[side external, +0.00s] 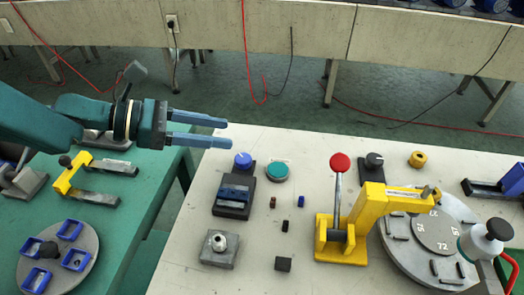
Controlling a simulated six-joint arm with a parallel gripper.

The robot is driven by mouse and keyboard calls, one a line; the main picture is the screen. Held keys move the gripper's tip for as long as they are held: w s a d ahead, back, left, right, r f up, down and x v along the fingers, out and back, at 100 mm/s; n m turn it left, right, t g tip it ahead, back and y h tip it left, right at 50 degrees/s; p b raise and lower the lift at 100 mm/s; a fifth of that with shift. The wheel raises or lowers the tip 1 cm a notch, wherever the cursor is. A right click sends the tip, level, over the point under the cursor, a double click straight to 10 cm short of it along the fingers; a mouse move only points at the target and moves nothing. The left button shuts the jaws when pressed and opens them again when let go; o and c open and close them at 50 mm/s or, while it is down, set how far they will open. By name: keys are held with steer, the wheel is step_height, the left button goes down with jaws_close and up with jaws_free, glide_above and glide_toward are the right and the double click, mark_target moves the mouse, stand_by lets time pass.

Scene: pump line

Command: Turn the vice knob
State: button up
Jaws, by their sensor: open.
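A small vice (234,194) with blue jaws on a dark grey base stands at the left part of the white table. A round blue knob (243,160) sits at its far end and looks like the vice knob. My gripper (229,133) reaches in from the left with its two blue-grey fingers pointing right. The fingers are apart, with nothing between them. In the picture they show just above the knob, not touching it; their height over the table is hard to judge.
Close by are a teal button (278,171), a grey block with a metal ball (219,248) and several small blocks. A yellow lever press with a red ball (340,162) stands right, beside a round indexed plate (399,264). A green table (140,220) lies left, across a gap.

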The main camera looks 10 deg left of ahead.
mark_target(244, 157)
step_height(244, 157, down, 6)
steer(key=shift+d, duration=0.1)
steer(key=shift+x, duration=2.5)
jaws_close()
steer(key=shift+d+r+n+t, duration=0.15)
steer(key=shift+n+t, duration=0.25)
steer(key=shift+t, duration=0.2)
steer(key=shift+n+t+y, duration=0.7)
steer(key=shift+n+t, duration=0.1)
